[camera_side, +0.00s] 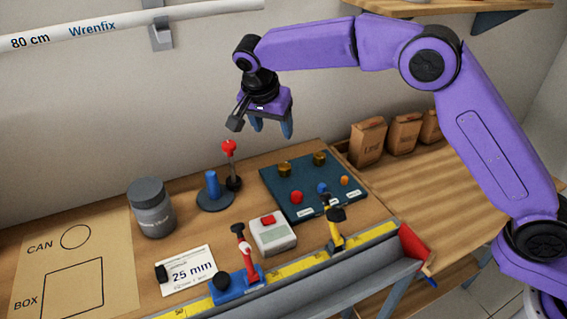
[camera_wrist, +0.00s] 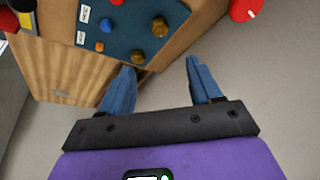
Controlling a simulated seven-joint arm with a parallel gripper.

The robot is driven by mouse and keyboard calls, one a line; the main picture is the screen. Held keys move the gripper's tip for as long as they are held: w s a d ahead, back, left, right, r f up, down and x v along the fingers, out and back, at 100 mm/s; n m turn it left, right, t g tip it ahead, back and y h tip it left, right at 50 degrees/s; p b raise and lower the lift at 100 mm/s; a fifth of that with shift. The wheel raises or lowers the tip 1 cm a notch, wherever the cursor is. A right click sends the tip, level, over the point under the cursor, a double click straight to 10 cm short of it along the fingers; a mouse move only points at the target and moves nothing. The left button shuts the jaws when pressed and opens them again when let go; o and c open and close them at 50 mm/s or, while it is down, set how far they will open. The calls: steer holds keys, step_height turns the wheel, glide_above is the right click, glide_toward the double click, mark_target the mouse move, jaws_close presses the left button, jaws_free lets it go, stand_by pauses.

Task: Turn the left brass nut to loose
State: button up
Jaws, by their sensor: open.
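The left brass nut (camera_side: 284,169) sits on the back left part of a dark blue panel (camera_side: 272,189). A second brass nut (camera_side: 319,158) is to its right. In the wrist view the left nut (camera_wrist: 159,26) is the upper one and the right nut (camera_wrist: 137,57) is lower. My gripper (camera_side: 272,130) hangs above the back left of the panel, blue fingers pointing down, open and empty. In the wrist view its fingertips (camera_wrist: 161,67) are spread apart, and both nuts lie beyond them, untouched.
The panel also carries a red knob (camera_side: 296,197), a blue knob (camera_side: 322,188) and an orange knob (camera_side: 344,181). A red-topped lever (camera_side: 229,147) stands left of the panel, beside a blue post (camera_side: 212,187). A grey jar (camera_side: 152,208) is farther left. Paper bags (camera_side: 368,140) stand behind right.

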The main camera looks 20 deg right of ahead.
mark_target(284, 166)
steer(key=x, duration=1.7)
steer(key=shift+f, duration=0.25)
steer(key=shift+c, duration=0.3)
steer(key=c, duration=1)
